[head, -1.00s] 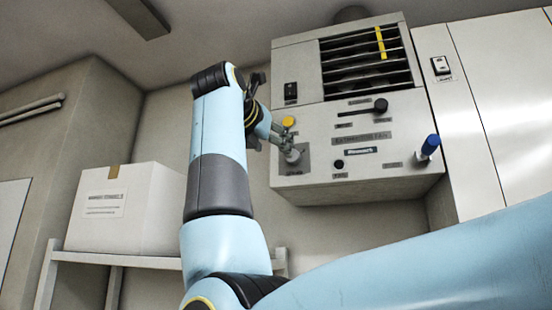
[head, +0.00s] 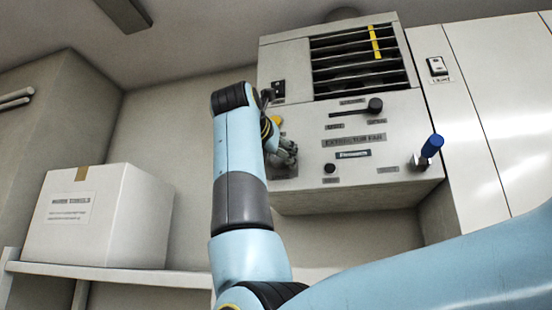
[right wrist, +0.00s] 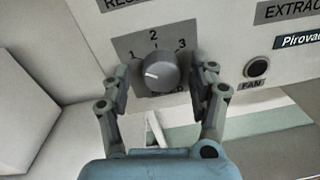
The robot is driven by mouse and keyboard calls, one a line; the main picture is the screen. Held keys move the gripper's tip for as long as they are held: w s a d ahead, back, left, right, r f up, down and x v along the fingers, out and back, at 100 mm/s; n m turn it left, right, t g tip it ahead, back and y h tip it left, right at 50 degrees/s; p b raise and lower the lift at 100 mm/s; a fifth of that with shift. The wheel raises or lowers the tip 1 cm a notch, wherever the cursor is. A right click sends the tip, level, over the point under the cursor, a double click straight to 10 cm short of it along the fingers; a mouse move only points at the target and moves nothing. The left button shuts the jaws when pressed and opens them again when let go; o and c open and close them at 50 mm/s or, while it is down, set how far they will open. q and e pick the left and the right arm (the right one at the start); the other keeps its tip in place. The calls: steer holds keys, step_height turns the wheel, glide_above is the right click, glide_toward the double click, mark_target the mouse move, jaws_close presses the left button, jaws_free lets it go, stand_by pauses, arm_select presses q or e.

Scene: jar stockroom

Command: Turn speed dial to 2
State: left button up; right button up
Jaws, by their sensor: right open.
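The speed dial (right wrist: 162,73) is a round grey knob on a dark plate marked 1, 2 and 3, seen in the right wrist view. Its white pointer line points left, roughly toward the 1 side and away from the 2 at the top. My right gripper (right wrist: 160,80) is open, with one finger on each side of the knob; whether they touch it I cannot tell. In the head view my right gripper (head: 285,152) is at the lower left of the extractor fan panel (head: 330,190) and mostly hides the dial. My left gripper is not in view.
A black fan button (right wrist: 257,67) is right of the dial. In the head view a yellow button (head: 277,121) is just above my gripper, a black slider (head: 374,105) is higher up, and a blue-handled lever (head: 432,146) is at right. A white box (head: 100,220) stands on a shelf at left.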

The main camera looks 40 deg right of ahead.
steer(key=shift+s, duration=0.1)
steer(key=c, duration=1.1)
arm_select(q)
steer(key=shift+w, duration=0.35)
arm_select(e)
steer(key=shift+c, duration=0.2)
